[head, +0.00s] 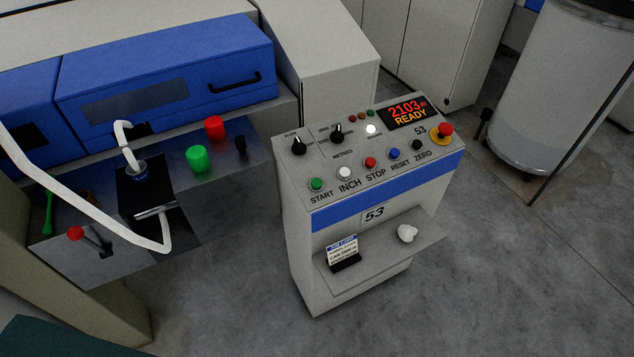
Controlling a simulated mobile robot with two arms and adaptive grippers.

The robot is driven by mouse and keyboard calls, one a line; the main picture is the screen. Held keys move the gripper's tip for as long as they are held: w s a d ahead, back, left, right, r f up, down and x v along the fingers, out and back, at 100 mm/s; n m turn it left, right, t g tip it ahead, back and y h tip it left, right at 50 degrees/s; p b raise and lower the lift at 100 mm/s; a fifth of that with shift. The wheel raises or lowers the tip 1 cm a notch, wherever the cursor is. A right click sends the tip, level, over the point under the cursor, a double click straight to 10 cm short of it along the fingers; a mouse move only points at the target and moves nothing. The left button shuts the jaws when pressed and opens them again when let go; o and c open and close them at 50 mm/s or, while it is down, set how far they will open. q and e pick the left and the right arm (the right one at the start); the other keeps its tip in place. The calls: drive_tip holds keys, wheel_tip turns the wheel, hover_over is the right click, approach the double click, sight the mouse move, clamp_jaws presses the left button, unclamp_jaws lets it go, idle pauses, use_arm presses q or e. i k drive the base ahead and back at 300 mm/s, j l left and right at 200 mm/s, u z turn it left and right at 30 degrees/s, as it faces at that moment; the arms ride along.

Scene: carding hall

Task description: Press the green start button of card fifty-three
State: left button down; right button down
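The control pedestal (300,240) of card fifty-three stands in the middle of the head view, with a blue band and a "53" label on its front. Its green START button (317,184) is at the left end of the lower button row. To its right are the white INCH button (345,173), the red STOP button (370,163), the blue RESET button (394,154) and the black ZERO button (417,145). The display (407,112) reads "2103 m READY". Neither of my grippers is in view. Nothing covers the START button.
A red emergency knob (445,130) sits at the panel's right end. A shelf (380,262) below holds a small sign (343,252) and a white tuft (407,233). The blue-covered machine (175,70) stands left, with a white strand (75,210). Grey floor (500,270) is clear at right.

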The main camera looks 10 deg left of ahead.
sight(316, 184)
drive_tip(key=l+u, duration=0.1)
drive_tip(key=l, duration=0.9)
drive_tip(key=k+l+u, duration=0.1)
drive_tip(key=l, duration=0.9)
